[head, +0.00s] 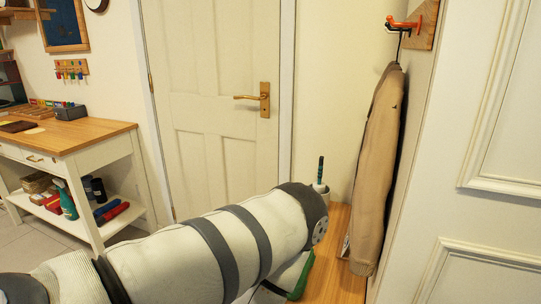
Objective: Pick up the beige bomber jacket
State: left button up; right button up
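The beige bomber jacket (376,165) hangs at the right of the head view, against the side wall and seen mostly edge-on. A dark hanger hook above its collar hangs from an orange and black wall hook (407,24) on a wooden plate. One of my arms comes in from the lower left, and its thick pale link ends to the left of the jacket, apart from it in the picture. Neither gripper shows. The far side of the jacket is hidden.
A wooden bench or floor surface (342,270) lies below the jacket. A pale container (321,190) with a green-handled item stands behind my arm. A closed white door (215,110) is at the back. A white side table (65,140) with tools stands left.

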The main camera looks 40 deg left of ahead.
aim_at(375, 163)
jog(key=u, duration=0.75)
